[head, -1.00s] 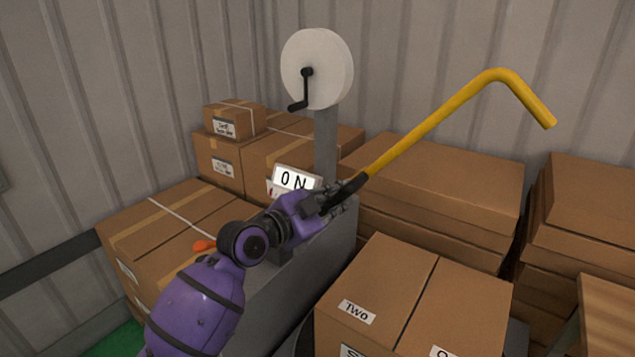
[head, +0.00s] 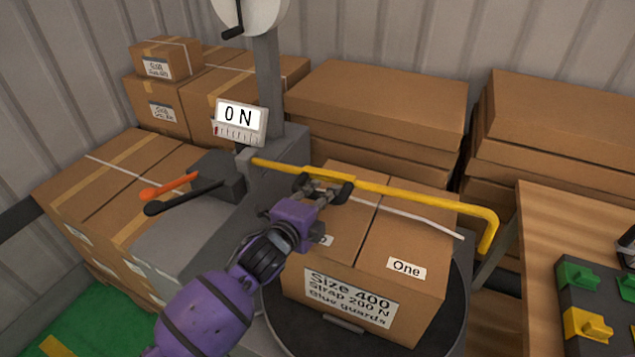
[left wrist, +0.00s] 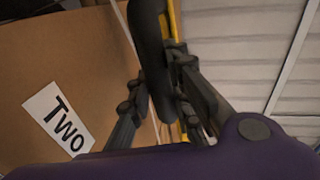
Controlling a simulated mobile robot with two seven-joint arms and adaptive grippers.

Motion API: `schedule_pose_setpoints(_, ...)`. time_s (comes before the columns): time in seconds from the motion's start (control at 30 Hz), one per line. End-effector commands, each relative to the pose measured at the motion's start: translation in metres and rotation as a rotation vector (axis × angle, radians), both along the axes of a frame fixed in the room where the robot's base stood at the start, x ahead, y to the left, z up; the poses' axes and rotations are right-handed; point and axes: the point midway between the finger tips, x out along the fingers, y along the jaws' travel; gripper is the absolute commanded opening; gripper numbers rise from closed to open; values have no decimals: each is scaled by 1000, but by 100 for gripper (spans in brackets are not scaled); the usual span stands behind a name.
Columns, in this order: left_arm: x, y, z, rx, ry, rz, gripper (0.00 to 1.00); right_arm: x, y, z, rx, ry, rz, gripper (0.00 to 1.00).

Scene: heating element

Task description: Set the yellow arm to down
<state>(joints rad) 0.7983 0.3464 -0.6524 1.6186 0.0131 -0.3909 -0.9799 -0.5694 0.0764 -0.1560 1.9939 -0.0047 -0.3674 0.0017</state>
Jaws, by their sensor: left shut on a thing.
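The yellow arm (head: 410,194) is a long bar with a bent end at the right. It reaches from the grey machine post (head: 268,90) across above a cardboard box (head: 408,238), nearly level and sloping slightly down to the right. My left gripper (head: 324,187) is shut on the arm, left of its middle. In the left wrist view the fingers (left wrist: 165,115) are around a dark bar, with yellow strips of the arm (left wrist: 173,25) beside it. The fingers hide part of the arm. My right gripper is not in view.
The box labelled "One" stands on a dark round turntable (head: 292,325), a white strap over its top. A display (head: 240,122) reads "0 N". Orange (head: 168,187) and black (head: 185,198) levers are left of the post. Stacked boxes (head: 375,95) fill the back; a wooden table (head: 545,235) is at right.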

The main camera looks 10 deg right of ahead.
Motion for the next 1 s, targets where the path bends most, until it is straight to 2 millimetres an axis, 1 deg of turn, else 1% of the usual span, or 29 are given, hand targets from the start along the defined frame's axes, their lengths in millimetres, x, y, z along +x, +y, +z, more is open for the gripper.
schedule_pose_setpoints(0.03, -2, -3, -5, 14, -12, -6, 0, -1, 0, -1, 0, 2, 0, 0)
schedule_pose_setpoints(0.2, -2, -3, -13, 43, -34, -6, 0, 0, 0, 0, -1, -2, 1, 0)
schedule_pose_setpoints(0.67, -2, -3, -15, 54, -42, -5, 0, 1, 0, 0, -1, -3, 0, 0)
schedule_pose_setpoints(0.7, -2, -3, -15, 54, -42, -5, 19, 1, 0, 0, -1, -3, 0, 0)
schedule_pose_setpoints(0.83, -2, -3, -15, 53, -42, -5, 36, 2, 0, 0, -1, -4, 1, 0)
schedule_pose_setpoints(0.87, -2, -3, -15, 52, -41, -4, 38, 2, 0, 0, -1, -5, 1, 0)
schedule_pose_setpoints(1.0, -1, -2, -16, 53, -41, -2, 38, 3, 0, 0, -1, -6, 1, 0)
